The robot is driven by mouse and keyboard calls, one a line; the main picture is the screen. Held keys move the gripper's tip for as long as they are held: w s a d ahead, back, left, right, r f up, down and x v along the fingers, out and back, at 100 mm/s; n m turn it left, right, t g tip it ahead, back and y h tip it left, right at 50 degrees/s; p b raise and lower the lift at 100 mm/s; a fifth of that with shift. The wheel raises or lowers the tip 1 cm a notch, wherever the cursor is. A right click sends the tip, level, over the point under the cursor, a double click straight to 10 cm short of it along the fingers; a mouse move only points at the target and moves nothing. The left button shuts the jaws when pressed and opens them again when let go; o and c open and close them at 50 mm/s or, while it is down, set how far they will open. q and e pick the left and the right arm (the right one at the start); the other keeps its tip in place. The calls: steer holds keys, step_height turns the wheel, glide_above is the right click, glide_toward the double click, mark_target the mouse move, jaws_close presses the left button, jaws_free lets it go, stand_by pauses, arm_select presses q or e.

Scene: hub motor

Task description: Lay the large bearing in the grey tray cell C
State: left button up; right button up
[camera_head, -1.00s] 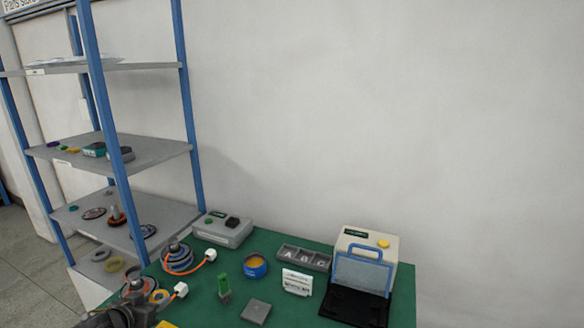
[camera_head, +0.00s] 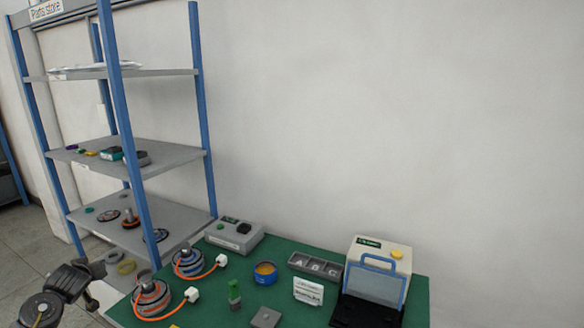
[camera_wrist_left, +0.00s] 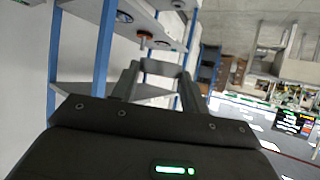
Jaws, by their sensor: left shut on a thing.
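The grey tray (camera_head: 313,264) lies at the back of the green table, with cells marked A, B and C. Cell C (camera_head: 332,271) is the right-hand one, and its letter shows. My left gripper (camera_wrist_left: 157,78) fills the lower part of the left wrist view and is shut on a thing. A grey band shows between its fingers, but I cannot tell whether it is the large bearing. In the head view my left arm (camera_head: 68,283) is at the lower left, beside the table and well left of the tray. My right gripper is not in view.
The blue-post shelf (camera_head: 150,215) stands behind my left arm with rings and parts. Two motors with orange cables (camera_head: 150,298), a blue cup (camera_head: 265,273), a white sign (camera_head: 308,290) and a lidded machine (camera_head: 375,272) stand on the table. A grey box (camera_head: 235,235) is behind.

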arm_select(q)
steer(key=s+a+f+n+g+y, duration=0.1)
steer(key=s+n+y, duration=0.1)
steer(key=s, duration=0.5)
steer(key=s+a+f+n+g+y, duration=0.1)
steer(key=s+a+f+n+g, duration=0.1)
steer(key=s, duration=0.4)
steer(key=w+d+r+m+t+h, duration=0.1)
steer(key=w+d+r+m+h, duration=0.15)
steer(key=d, duration=0.55)
steer(key=w+d+r+m+t+h, duration=0.1)
steer(key=w+d+r+m+t, duration=0.15)
steer(key=d, duration=0.65)
steer(key=w+d+r+m+t+h, duration=0.1)
steer(key=w+d+r+h, duration=0.15)
steer(key=d, duration=0.55)
steer(key=s+d+r+m+h+b, duration=0.1)
steer(key=s+d+r+m, duration=0.1)
steer(key=d+r, duration=0.3)
steer(key=s+d+r+m+h+b, duration=0.1)
steer(key=d+r, duration=0.4)
steer(key=d, duration=0.8)
steer(key=shift+s+d+m+h+b, duration=0.35)
steer(key=shift+s+m+h, duration=0.35)
steer(key=shift+s, duration=0.5)
steer(key=shift+r, duration=0.15)
